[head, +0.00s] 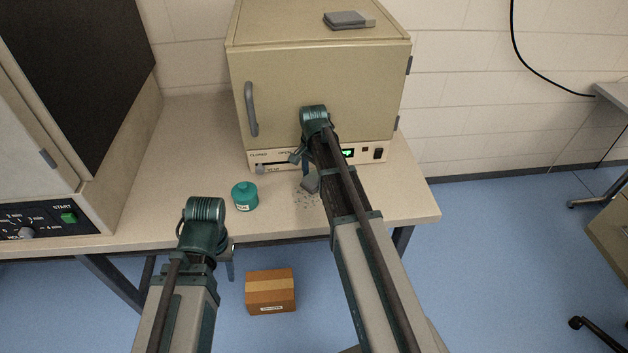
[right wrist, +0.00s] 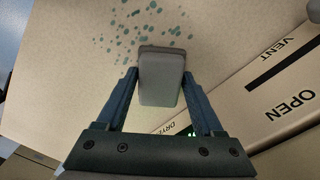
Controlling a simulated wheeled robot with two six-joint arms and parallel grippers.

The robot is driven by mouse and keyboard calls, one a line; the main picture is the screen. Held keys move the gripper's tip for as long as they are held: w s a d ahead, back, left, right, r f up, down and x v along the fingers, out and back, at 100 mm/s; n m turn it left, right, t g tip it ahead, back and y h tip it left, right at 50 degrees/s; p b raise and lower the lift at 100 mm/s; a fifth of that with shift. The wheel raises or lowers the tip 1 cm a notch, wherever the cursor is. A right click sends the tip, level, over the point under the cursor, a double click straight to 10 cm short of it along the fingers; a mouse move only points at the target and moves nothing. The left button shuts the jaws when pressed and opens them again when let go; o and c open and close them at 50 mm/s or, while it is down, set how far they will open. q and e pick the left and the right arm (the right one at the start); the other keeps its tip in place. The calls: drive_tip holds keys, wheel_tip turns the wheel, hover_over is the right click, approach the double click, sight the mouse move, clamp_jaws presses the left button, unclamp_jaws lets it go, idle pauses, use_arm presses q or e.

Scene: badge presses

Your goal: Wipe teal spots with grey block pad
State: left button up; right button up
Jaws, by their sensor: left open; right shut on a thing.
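Teal spots (right wrist: 150,18) lie scattered on the beige bench top in the right wrist view, just beyond the grey block pad (right wrist: 161,80). In the head view the spots (head: 303,200) show as small specks in front of the oven. My right gripper (right wrist: 160,88) is shut on the grey block pad, whose far end is at the edge of the spots. Whether the pad touches the bench is unclear. The pad shows partly beside my right arm in the head view (head: 311,184). My left gripper (head: 229,262) is open and empty at the bench's front edge, mostly hidden by its wrist.
A teal jar (head: 244,197) stands left of the spots. A beige oven (head: 310,85) with a grey pad-like item (head: 345,19) on top stands behind. A dark-windowed machine (head: 70,90) is at left. A cardboard box (head: 270,291) is on the floor.

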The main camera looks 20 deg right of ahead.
sight(312, 212)
drive_tip(key=shift+w+a+f, duration=0.1)
drive_tip(key=shift+a+f, duration=0.05)
drive_tip(key=shift+a, duration=0.6)
drive_tip(key=shift+s+a, duration=0.25)
drive_tip(key=shift+s, duration=0.2)
drive_tip(key=shift+s+a, duration=0.15)
drive_tip(key=shift+s, duration=0.45)
drive_tip(key=shift+s+a, duration=0.15)
drive_tip(key=shift+s, duration=0.45)
drive_tip(key=shift+s+a+f, duration=0.1)
drive_tip(key=shift+s+a, duration=0.1)
drive_tip(key=shift+s, duration=0.65)
drive_tip(key=shift+s+a, duration=0.15)
drive_tip(key=shift+s, duration=0.7)
drive_tip(key=shift+s+a, duration=0.2)
drive_tip(key=shift+s, duration=0.6)
drive_tip(key=shift+s+a, duration=0.2)
drive_tip(key=shift+s, duration=0.55)
drive_tip(key=shift+w, duration=0.1)
